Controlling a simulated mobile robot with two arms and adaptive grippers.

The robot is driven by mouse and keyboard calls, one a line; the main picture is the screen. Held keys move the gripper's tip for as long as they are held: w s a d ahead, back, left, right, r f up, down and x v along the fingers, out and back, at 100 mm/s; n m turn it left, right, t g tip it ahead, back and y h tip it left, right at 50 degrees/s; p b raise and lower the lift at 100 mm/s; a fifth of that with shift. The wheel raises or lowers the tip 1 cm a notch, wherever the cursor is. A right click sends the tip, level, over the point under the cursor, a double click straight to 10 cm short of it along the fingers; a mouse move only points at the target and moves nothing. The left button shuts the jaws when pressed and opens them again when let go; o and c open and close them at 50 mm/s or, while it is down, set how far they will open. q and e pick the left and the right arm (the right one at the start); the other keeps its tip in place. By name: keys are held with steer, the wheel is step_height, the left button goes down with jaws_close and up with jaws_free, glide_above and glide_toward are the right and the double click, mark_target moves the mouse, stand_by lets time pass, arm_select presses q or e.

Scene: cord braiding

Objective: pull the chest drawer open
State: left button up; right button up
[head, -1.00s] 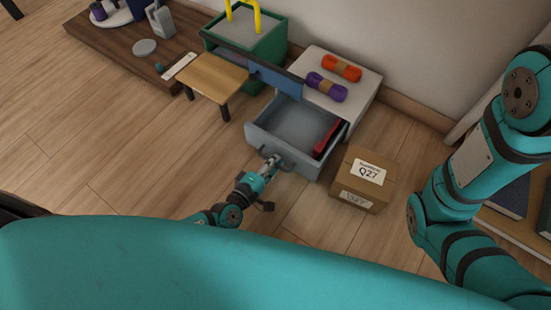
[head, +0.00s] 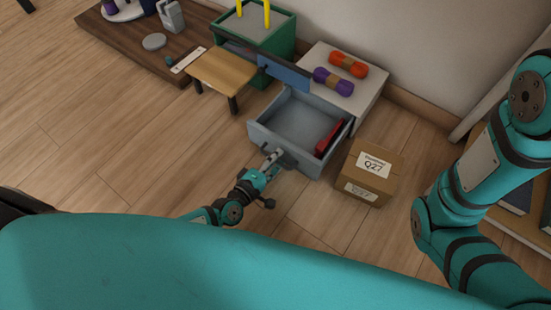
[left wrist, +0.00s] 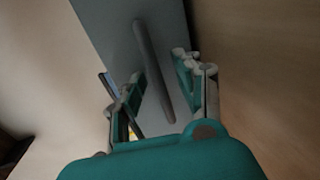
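The chest (head: 368,88) has a pale top, and its grey-blue drawer (head: 256,134) stands pulled well out. A red object (head: 329,138) lies in the drawer's right side. My left gripper (head: 277,157) is at the drawer's front, by the handle. In the left wrist view, the grey bar handle (left wrist: 153,70) lies between the two spread fingers of my left gripper (left wrist: 160,85), with gaps showing on both sides. The fingers look open and not closed on the bar. My right arm shows at the right of the head view, but its gripper is out of view.
A cardboard box (head: 367,176) stands close right of the drawer. Orange (head: 348,64) and purple (head: 333,81) cord bundles lie on the chest. A small wooden table (head: 220,71) and a green crate (head: 277,45) stand left of it. Floor in front is clear.

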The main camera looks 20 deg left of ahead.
arm_select(q)
steer(key=shift+s, duration=0.1)
steer(key=v, duration=0.7)
steer(key=shift+s+a, duration=0.1)
stand_by(0.4)
